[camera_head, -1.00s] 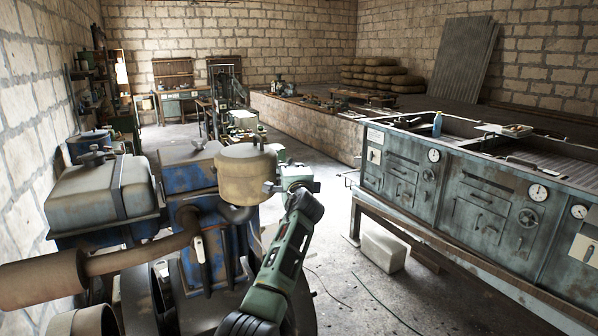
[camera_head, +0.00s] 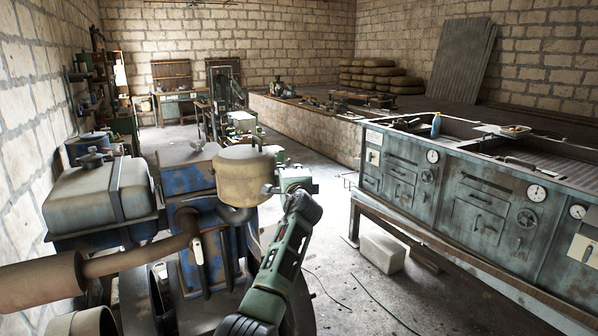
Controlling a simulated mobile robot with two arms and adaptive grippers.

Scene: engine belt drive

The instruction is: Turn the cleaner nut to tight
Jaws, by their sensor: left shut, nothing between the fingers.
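The air cleaner, a tan round canister (camera_head: 243,178), stands on the engine at the centre of the head view. A small dark upright piece, which looks like the cleaner nut (camera_head: 257,144), sticks up from its lid; how tight it is cannot be told. My left gripper (camera_head: 270,188) is at the right side of the canister, below the lid's height and apart from the nut. It is shut with nothing in it. Its fingertips are small and partly lost against the canister, so I cannot tell whether they touch it. My right gripper is not in view.
The engine's blue block (camera_head: 187,175), grey tank (camera_head: 100,195) and rusty exhaust pipe (camera_head: 40,282) fill the left. Open floor lies between engine and bench.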

